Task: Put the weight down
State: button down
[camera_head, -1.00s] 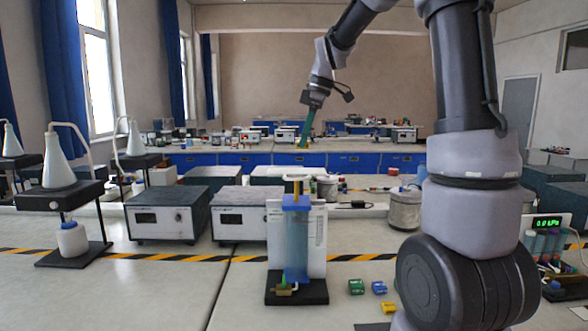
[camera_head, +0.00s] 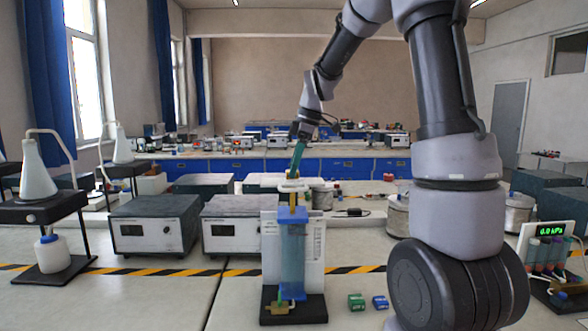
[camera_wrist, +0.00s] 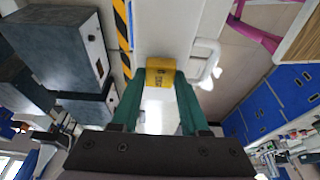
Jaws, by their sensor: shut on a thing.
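My gripper (camera_head: 292,174) has long green fingers and points down in the head view. In the wrist view my gripper (camera_wrist: 161,80) is shut on a yellow weight (camera_wrist: 160,72) with dark markings. In the head view the fingertips are close above the white top piece (camera_head: 293,187) of a blue cylinder apparatus (camera_head: 293,255). A yellow rod (camera_head: 292,214) stands below that top piece. A white loop (camera_wrist: 208,66) shows beside the weight in the wrist view. I cannot tell whether the weight touches anything.
A green block (camera_head: 356,302) and a blue block (camera_head: 380,302) lie right of the apparatus. Two grey-topped instrument boxes (camera_head: 150,230) (camera_head: 238,228) stand to its left and behind. A flask stand (camera_head: 45,206) is far left. A display (camera_head: 551,230) glows green at right.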

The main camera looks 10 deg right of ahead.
jog(key=shift+f, duration=0.25)
jog(key=shift+f, duration=0.15)
jog(key=shift+c, duration=2.1)
grip_release()
jog(key=w+v, duration=0.1)
jog(key=v, duration=1)
jog(key=s+d+f+m+t+h, duration=0.1)
jog(key=s+m+t, duration=0.5)
jog(key=s+m, duration=1.4)
jog(key=s+d, duration=0.1)
jog(key=s, duration=0.2)
jog(key=shift+s+f+t, duration=0.25)
jog(key=shift+f+t, duration=0.05)
jog(key=shift+f, duration=0.05)
